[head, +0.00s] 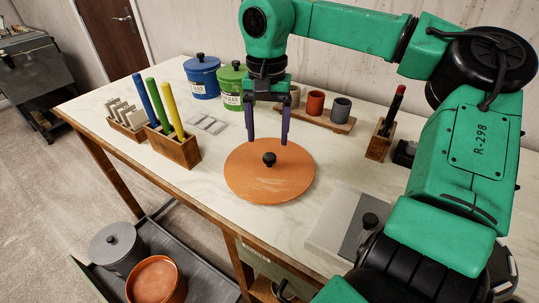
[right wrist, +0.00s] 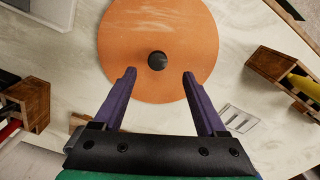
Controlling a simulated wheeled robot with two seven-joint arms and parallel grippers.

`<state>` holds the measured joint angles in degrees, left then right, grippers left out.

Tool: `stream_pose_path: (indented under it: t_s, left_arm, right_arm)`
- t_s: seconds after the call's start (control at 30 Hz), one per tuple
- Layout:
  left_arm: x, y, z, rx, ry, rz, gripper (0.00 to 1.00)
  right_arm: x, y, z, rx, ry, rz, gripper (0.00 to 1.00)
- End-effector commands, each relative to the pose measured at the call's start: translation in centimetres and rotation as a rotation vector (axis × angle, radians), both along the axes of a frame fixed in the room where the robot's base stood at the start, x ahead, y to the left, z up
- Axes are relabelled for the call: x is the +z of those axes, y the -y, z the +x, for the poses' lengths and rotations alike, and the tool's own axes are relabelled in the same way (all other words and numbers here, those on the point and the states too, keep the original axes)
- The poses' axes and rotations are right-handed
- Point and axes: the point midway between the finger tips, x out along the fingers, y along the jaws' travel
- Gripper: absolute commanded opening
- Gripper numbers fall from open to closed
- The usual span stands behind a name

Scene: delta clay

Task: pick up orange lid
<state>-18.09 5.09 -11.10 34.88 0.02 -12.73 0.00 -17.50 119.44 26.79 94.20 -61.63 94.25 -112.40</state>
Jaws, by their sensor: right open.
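The orange lid (head: 262,184) is a flat round disc with a black knob (head: 269,159) at its centre, lying on the table. In the right wrist view the lid (right wrist: 180,30) fills the upper middle, with its knob (right wrist: 157,61) beyond the fingertips. My right gripper (head: 269,142) is open and empty, its two purple fingers pointing down over the lid's far part. In the right wrist view the fingers of the right gripper (right wrist: 159,72) stand wide apart, with the knob between their lines and not touched. My left gripper is not in view.
A blue canister (head: 203,80) and a green canister (head: 232,92) stand behind. A wooden box with coloured rods (head: 178,150) is at left, small cups on a board (head: 315,104) behind right. A grey plate with a black knob (head: 345,225) lies front right.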

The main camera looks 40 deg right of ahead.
Motion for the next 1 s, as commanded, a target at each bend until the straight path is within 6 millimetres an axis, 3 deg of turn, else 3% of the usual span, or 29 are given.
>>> stream_pose_path:
  t_s: [0.2, 0.3, 0.53, 0.57, 0.73, 0.77, 1.0]
  left_arm:
    - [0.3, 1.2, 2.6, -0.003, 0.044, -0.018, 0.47]
    - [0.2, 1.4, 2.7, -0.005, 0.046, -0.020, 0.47]
    - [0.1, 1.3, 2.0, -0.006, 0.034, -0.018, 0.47]
    - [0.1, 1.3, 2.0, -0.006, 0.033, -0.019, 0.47]
    - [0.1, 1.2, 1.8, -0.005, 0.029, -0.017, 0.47]
    - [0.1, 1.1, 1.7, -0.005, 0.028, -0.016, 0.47]
    - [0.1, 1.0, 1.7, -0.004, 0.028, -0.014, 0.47]
  right_arm:
    - [-3.4, 0.3, -0.4, 0.000, -0.001, 0.006, 0.74]
    - [-5.1, 0.3, -0.4, -0.001, 0.000, 0.004, 0.74]
    - [-5.7, 0.3, -0.4, -0.002, 0.002, 0.003, 0.74]
    - [-5.7, 0.3, -0.4, -0.002, 0.002, 0.003, 0.70]
    - [-5.7, 0.3, -0.4, -0.002, 0.002, 0.003, 0.05]
    - [-5.7, 0.3, -0.4, -0.002, 0.002, 0.003, 0.00]
    - [-5.6, 0.3, -0.3, -0.002, 0.003, 0.003, 0.00]
